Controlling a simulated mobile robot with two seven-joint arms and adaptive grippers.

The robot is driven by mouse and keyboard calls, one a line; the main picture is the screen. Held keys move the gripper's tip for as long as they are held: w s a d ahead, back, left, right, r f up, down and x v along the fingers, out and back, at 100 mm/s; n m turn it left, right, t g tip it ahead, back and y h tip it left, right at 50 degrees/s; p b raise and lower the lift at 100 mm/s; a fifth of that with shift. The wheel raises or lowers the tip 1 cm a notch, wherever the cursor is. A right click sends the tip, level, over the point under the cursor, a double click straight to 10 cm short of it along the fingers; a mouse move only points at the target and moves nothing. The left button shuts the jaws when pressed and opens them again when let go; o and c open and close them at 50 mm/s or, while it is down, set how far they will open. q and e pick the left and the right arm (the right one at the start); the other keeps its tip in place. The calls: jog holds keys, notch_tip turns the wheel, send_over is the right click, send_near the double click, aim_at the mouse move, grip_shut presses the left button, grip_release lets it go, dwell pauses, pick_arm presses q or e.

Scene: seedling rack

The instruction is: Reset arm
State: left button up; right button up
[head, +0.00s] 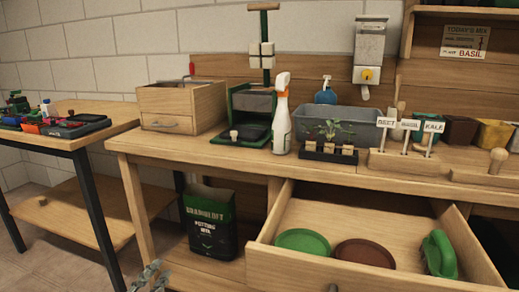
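My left gripper (150,277) shows at the bottom edge of the head view, left of the open drawer. Only its grey end is in view, low in front of the bench, and it is small and cut off by the frame. It is apart from the bench and the drawer, and I see nothing held in it. Whether its fingers are apart or closed is not clear. My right gripper is not in view.
The bench drawer (345,270) is pulled out, holding a green saucer (302,241), a brown saucer (365,253) and a green tool (439,254). A potting mix bag (209,222) stands under the bench. A spray bottle (282,115) stands on top. A side table (60,142) is left.

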pick_arm(q)
jog(key=s+a+f+n+g+y, duration=0.35)
jog(key=a+f+n+y, duration=0.2)
jog(key=f, duration=0.35)
jog(key=s+f+n+g+p, duration=0.1)
jog(key=s+f+n+g, duration=0.2)
jog(key=s, duration=0.7)
jog(key=s+d+f+n+g, duration=0.1)
jog(key=s+f+n+g, duration=0.3)
jog(key=s+f+g, duration=0.4)
notch_tip(320, 180, down, 4)
jog(key=shift+s+f+p, duration=0.1)
jog(key=shift+s+p, duration=0.25)
jog(key=shift+s, duration=0.55)
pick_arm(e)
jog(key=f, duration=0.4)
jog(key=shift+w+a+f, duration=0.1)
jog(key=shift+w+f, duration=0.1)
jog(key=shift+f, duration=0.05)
